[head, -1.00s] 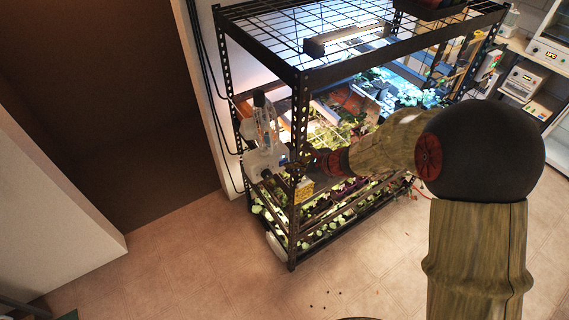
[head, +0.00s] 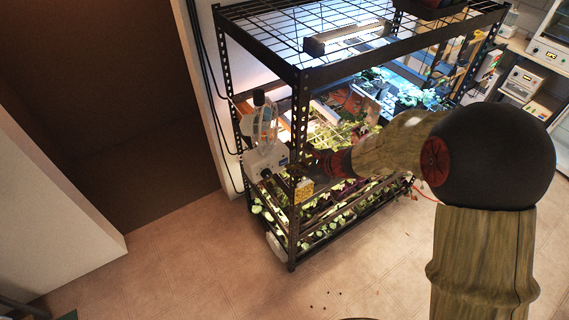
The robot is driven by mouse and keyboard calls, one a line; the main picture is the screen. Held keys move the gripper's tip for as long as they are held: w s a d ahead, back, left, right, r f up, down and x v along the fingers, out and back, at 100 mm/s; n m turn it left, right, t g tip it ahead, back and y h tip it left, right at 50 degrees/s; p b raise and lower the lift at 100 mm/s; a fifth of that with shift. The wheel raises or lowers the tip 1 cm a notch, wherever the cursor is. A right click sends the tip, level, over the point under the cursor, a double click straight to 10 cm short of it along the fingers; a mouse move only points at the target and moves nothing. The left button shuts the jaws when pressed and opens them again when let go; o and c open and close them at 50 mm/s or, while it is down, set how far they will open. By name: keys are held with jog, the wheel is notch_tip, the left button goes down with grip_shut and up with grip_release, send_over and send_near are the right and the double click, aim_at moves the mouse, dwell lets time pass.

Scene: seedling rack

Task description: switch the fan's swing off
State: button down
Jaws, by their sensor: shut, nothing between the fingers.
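The fan (head: 264,128) is at the left end of the rack. It has a round, see-through cage, a dark part at the upper left and a pale base (head: 259,163) with small dark marks on its right side. The swing control is too small to make out. My gripper (head: 294,167) is shut and empty, just right of the fan base by the front corner post. The dark fingertips are small and blend with the post, so I cannot tell whether they touch the base.
The black metal rack (head: 299,110) has lit shelves of seedlings and a wire top. A yellow box-like item (head: 304,190) is at its front post, below my gripper. Dark cables run down the wall behind the fan. The floor (head: 190,270) in front is mostly clear.

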jog(key=shift+s+d, duration=0.1)
jog(key=shift+s+d+b, duration=0.25)
jog(key=shift+s+d, duration=0.3)
jog(key=shift+s, duration=0.25)
jog(key=shift+s+d+b, duration=0.2)
jog(key=shift+s+d, duration=0.35)
jog(key=shift+s, duration=0.3)
jog(key=shift+s+d+b, duration=0.25)
jog(key=shift+s+d, duration=0.3)
jog(key=shift+s, duration=0.25)
